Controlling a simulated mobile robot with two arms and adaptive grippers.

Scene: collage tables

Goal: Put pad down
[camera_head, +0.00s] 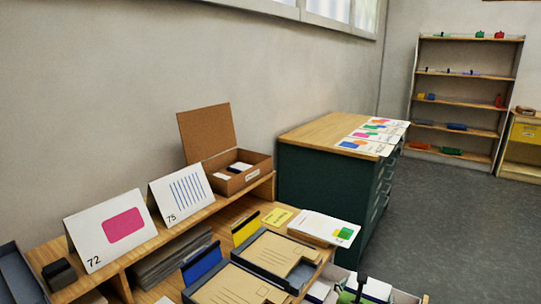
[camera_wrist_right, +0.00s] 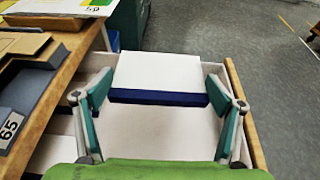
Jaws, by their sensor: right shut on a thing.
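The pad (camera_wrist_right: 157,72), a block with a white top and a dark blue front edge, sits between the fingers of my right gripper (camera_wrist_right: 160,98) in the right wrist view. The teal finger pads close on its two sides. The pad is over or inside a pale, open drawer-like container (camera_wrist_right: 160,132) with a wooden side; I cannot tell whether it touches the bottom. In the head view my right gripper (camera_head: 356,289) shows only partly at the bottom edge, near the container. My left gripper is not in view.
A wooden shelf (camera_head: 215,207) holds cards numbered 72 and 75 and an open cardboard box (camera_head: 240,180). Grey trays with brown sheets (camera_head: 268,252) lie left of the container. A green cabinet (camera_head: 325,185) stands behind. Free floor (camera_head: 460,230) lies to the right.

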